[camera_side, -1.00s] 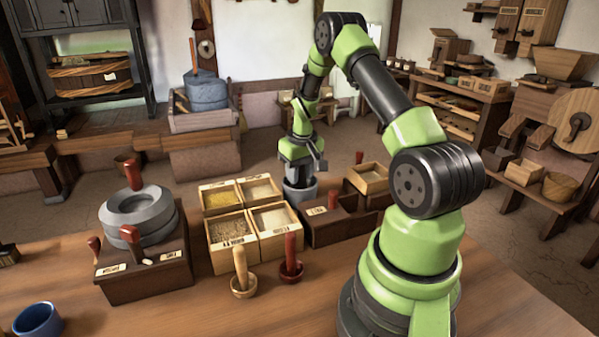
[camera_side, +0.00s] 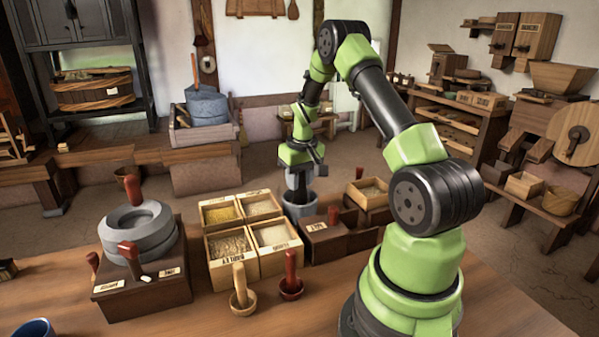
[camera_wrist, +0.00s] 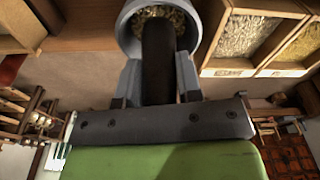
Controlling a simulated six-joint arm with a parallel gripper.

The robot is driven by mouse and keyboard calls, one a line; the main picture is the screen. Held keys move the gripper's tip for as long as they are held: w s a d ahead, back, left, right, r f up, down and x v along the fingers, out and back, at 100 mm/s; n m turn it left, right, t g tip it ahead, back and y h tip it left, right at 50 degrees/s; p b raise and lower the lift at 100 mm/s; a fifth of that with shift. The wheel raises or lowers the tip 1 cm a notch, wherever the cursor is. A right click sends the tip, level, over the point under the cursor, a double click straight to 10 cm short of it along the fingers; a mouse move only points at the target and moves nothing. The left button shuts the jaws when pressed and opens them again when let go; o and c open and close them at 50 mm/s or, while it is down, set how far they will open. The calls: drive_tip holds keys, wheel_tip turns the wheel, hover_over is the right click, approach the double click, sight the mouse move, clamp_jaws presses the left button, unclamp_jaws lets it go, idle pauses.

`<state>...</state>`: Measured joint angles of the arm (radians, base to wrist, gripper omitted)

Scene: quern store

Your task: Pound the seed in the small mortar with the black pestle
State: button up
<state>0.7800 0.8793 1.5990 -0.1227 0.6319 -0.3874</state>
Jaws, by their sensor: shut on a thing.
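My gripper (camera_wrist: 160,82) is shut on the black pestle (camera_wrist: 158,50), which runs between its fingers in the wrist view. The pestle's far end reaches into the mouth of a grey mortar (camera_wrist: 193,17). Tan seed (camera_wrist: 176,14) shows inside around the pestle; its tip is hidden. In the side view, my gripper (camera_side: 303,172) hangs above the grey mortar (camera_side: 299,211), behind the open boxes. Whether the pestle touches the mortar's bottom or wall cannot be told.
Open boxes of grain (camera_side: 228,245) stand left of the mortar. A dark wooden block (camera_side: 330,239) stands to its right. A pale pestle and mortar (camera_side: 243,300) and a red pair (camera_side: 291,288) stand in front. A stone quern (camera_side: 150,232) is at left.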

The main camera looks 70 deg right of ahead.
drive_tip(key=shift+f, duration=1.05)
drive_tip(key=shift+f, duration=0.25)
drive_tip(key=shift+r, duration=2.45)
drive_tip(key=shift+r, duration=0.1)
drive_tip(key=shift+r, duration=2.4)
